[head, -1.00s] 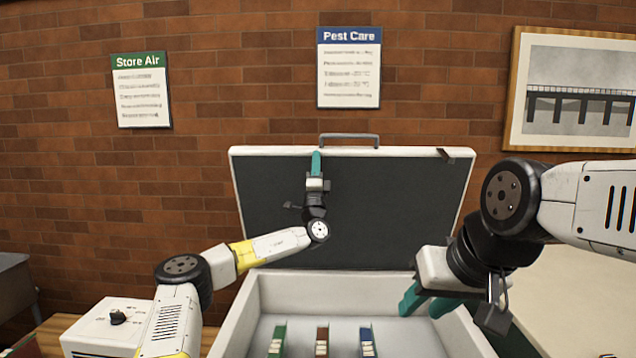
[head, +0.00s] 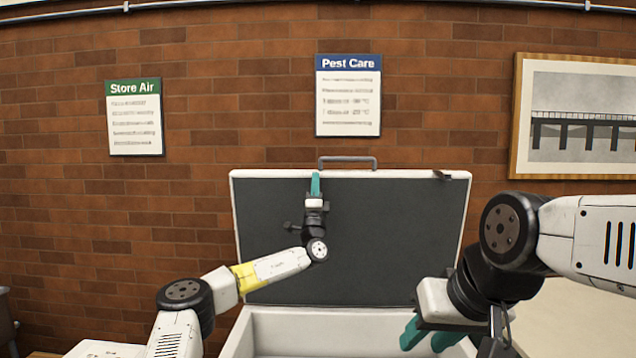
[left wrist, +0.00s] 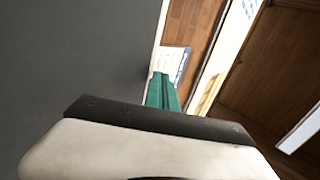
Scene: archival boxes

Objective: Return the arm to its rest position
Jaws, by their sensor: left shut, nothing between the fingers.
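My left gripper (head: 315,184) is shut and empty. Its teal fingers point up in front of the upper edge of the open box's dark lid (head: 270,240); whether they touch it I cannot tell. In the left wrist view the shut teal fingers (left wrist: 162,90) show beside the grey lid lining (left wrist: 70,60). My right gripper (head: 428,334) hangs over the right side of the white box (head: 330,325). Its two teal fingers are apart, with nothing seen between them. The box's inside is mostly below the picture.
The raised lid has a grey handle (head: 347,162) on top. Behind it is a brick wall with a Store Air sign (head: 135,118), a Pest Care sign (head: 348,95) and a framed bridge picture (head: 585,118). A pale surface (head: 570,305) lies at right. The space left of the lid is clear.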

